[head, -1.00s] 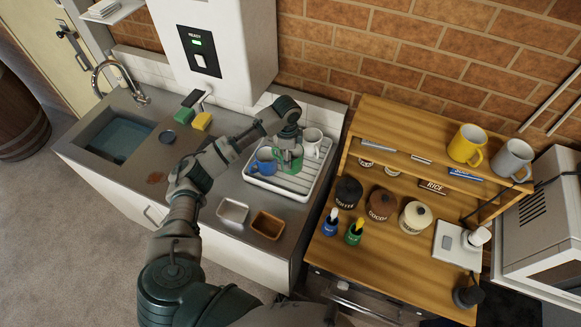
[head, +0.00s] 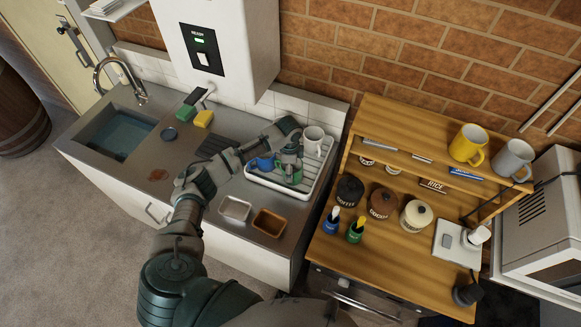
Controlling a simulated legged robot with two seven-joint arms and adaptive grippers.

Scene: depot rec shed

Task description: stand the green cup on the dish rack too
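The green cup (head: 297,174) is at the dish rack (head: 276,186), between the blue cup (head: 264,163) and the white mug (head: 313,141). My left gripper (head: 290,176) points down right at the green cup and covers much of it. Green shows on both sides of the fingers. The fingers are too small and overlapped to tell whether they grip it, and the cup's base is hidden. My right gripper is not in view.
A sink (head: 118,133) is at the left. A yellow sponge (head: 203,119), a metal tray (head: 236,208) and a brown tray (head: 269,222) sit on the counter. A wooden shelf unit (head: 400,160) with a yellow mug (head: 468,144) and a grey mug (head: 513,160) stands to the right.

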